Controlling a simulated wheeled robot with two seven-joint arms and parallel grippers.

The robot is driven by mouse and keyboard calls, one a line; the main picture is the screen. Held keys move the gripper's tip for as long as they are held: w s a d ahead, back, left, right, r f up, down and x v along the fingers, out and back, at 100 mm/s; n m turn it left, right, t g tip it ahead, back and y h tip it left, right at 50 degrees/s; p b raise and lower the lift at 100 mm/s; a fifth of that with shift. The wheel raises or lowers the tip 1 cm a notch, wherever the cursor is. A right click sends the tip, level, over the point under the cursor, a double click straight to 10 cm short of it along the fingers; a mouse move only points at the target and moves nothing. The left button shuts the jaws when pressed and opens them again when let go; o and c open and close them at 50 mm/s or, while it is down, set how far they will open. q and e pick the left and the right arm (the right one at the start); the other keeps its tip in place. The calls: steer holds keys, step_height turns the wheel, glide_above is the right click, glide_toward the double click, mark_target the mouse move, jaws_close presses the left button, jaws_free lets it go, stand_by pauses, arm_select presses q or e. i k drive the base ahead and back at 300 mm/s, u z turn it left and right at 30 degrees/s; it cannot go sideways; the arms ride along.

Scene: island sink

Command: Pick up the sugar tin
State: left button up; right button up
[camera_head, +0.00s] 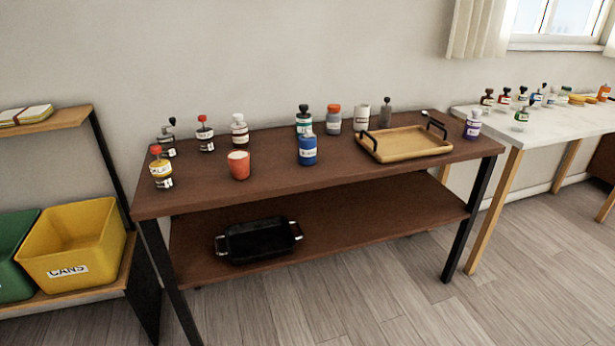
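Several small labelled jars, bottles and tins stand on the dark wooden table (270,185). Their labels are too small to read, so I cannot tell which one is the sugar tin. A blue container (307,151) with a pale label stands near the middle. Behind it are a dark-lidded jar (304,120), a jar with an orange-red lid (333,119) and a white cylinder (361,116). A purple container (472,126) stands at the right end. Neither of my grippers is in view.
A wooden tray (408,154) with black handles lies on the table's right half. A red cup (239,166) stands left of centre. A black pan (258,241) sits on the lower shelf. The front middle of the tabletop is clear. A white counter (560,122) stands at right.

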mark_target(306, 147)
steer(key=z, duration=0.85)
steer(key=i, duration=1.2)
steer(key=u, duration=0.5)
